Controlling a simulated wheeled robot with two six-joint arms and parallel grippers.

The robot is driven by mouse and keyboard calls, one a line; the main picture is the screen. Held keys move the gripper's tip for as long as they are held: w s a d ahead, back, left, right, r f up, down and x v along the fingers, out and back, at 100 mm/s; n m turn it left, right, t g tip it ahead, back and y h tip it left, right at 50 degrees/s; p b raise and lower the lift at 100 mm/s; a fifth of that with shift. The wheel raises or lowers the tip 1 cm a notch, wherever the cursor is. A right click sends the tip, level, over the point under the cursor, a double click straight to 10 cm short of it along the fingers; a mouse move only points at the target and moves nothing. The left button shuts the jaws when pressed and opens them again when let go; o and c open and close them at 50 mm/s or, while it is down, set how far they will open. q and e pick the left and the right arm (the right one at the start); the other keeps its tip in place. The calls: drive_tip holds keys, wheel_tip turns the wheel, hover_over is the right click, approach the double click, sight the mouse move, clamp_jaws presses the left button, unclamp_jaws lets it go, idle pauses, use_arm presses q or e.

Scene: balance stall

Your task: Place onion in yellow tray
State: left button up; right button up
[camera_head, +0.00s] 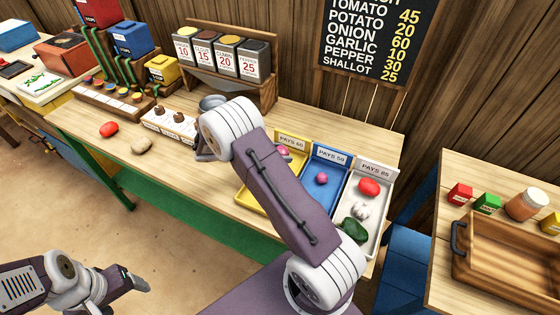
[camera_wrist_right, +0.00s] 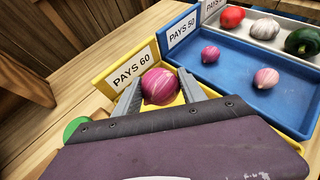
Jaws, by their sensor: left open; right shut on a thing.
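The pink-purple onion (camera_wrist_right: 159,86) is between the two grey fingers of my right gripper (camera_wrist_right: 162,90), which is shut on it. In the right wrist view the onion is in front of the yellow tray's PAYS 60 sign (camera_wrist_right: 130,69). The yellow tray (camera_head: 256,204) is partly hidden behind my right arm in the head view. A bit of pink (camera_head: 283,150) shows near its sign there. I cannot tell whether the onion touches the tray floor. My left gripper (camera_head: 132,281) is open and empty at the lower left, away from the table.
The blue tray (camera_wrist_right: 225,80) beside it holds two pinkish bulbs. The white tray (camera_head: 376,175) holds a red tomato, a garlic bulb and a dark green pepper. A red item (camera_head: 108,129) and a potato (camera_head: 141,146) lie on the table's left. A wooden crate (camera_head: 510,255) stands right.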

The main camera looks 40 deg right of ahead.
drive_tip(key=shift+w+d+f, duration=0.2)
drive_tip(key=shift+d, duration=0.25)
drive_tip(key=shift+f, duration=2)
drive_tip(key=shift+a+f, duration=0.1)
drive_tip(key=o, duration=1.5)
drive_tip(key=shift+r, duration=0.2)
drive_tip(key=v, duration=1.2)
drive_tip(key=shift+b, duration=0.4)
